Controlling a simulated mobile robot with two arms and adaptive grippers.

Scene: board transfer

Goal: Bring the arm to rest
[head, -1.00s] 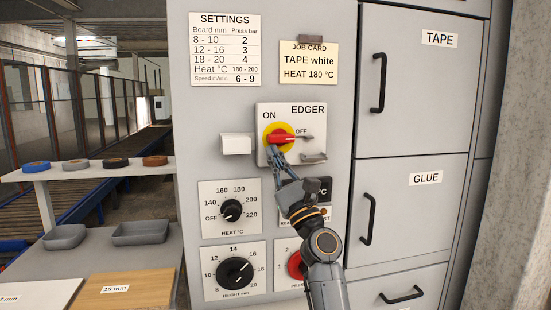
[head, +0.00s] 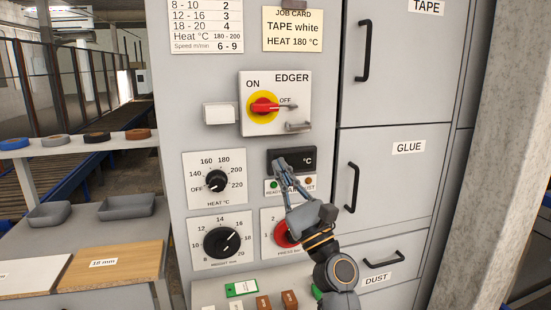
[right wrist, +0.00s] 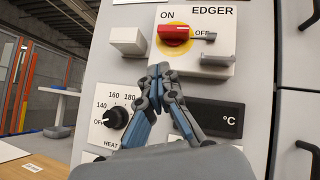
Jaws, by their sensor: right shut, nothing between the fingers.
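My right gripper (head: 280,162) is shut and empty in the head view, in front of the dark °C display (head: 304,160). In the right wrist view its closed fingertips (right wrist: 159,70) appear just below the EDGER switch plate. The red switch handle (head: 265,106) on its yellow disc lies level, its marker towards OFF; it also shows in the right wrist view (right wrist: 174,31). My right arm rises from the bottom of the head view and partly covers the red press dial (head: 284,236). My left gripper is not in view.
The grey cabinet front carries the heat dial (head: 216,181) and the height dial (head: 221,242). Handled doors (head: 397,110) stand to the right. A bench with grey trays (head: 126,208), a wooden board (head: 115,270) and tape rolls (head: 96,137) is at left.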

